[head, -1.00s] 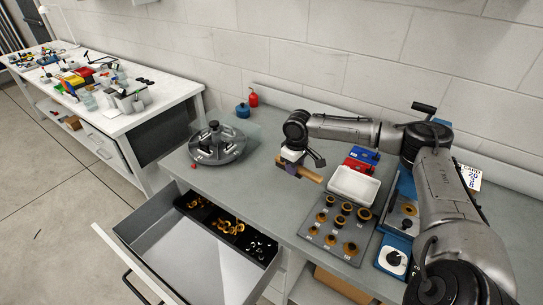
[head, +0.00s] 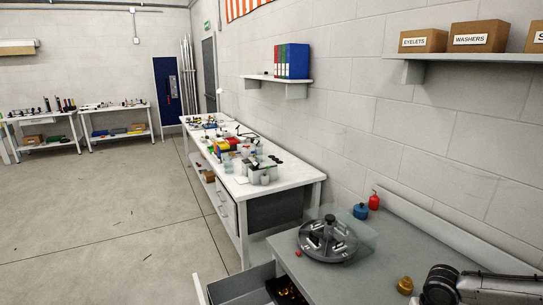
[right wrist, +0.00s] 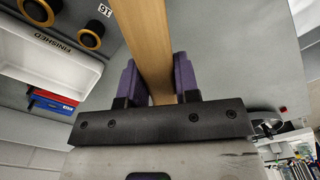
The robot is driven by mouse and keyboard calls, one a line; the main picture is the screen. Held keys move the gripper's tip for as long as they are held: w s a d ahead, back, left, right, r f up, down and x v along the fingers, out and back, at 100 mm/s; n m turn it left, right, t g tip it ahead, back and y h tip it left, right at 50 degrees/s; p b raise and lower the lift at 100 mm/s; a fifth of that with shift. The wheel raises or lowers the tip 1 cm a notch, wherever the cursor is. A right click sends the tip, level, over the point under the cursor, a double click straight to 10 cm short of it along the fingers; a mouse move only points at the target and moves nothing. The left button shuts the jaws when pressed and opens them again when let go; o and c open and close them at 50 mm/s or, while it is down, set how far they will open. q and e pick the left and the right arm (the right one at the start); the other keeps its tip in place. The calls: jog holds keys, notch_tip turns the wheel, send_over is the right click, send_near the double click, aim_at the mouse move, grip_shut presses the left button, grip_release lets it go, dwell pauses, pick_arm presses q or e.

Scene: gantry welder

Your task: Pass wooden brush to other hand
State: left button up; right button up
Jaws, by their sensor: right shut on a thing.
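The wooden brush (right wrist: 151,40) shows in the right wrist view as a long light-brown wooden bar running up out of the picture. My right gripper (right wrist: 157,82) is shut on it, with a purple finger on each side. The brush's far end is out of frame, and I see no bristles. My left gripper is in neither view.
The grey bench holds a round rotary fixture (head: 328,238), a blue pot (head: 360,211), a red bottle (head: 374,200) and a small brass-coloured part (head: 404,285). An open drawer (head: 240,284) juts out at its front. A white tray (right wrist: 45,50) shows in the right wrist view.

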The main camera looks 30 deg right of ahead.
jog(key=shift+n, duration=0.7)
jog(key=a+f, duration=0.1)
jog(key=a, duration=0.2)
jog(key=a+f, duration=0.1)
jog(key=a, duration=0.3)
jog(key=w+a+f, duration=0.1)
jog(key=a, duration=0.2)
jog(key=shift+w+a+f, duration=0.1)
jog(key=shift+a+f, duration=0.1)
jog(key=shift+f, duration=0.1)
jog(key=w+a+r+n, duration=0.2)
jog(key=w+a+n, duration=0.25)
jog(key=a, duration=0.85)
jog(key=w+a+r+n, duration=0.3)
jog(key=w+a+r, duration=0.6)
jog(key=a+r, duration=0.5)
jog(key=s+r+p, duration=0.3)
jog(key=r+p, duration=0.8)
jog(key=p, duration=0.1)
jog(key=s+r+p, duration=0.2)
jog(key=r+p, duration=0.9)
jog(key=s+r+p, duration=0.3)
jog(key=r+p, duration=0.7)
jog(key=p, duration=0.2)
jog(key=shift+s+d+r+p, duration=0.25)
jog(key=shift+s+r+p, duration=0.1)
jog(key=shift+r, duration=0.05)
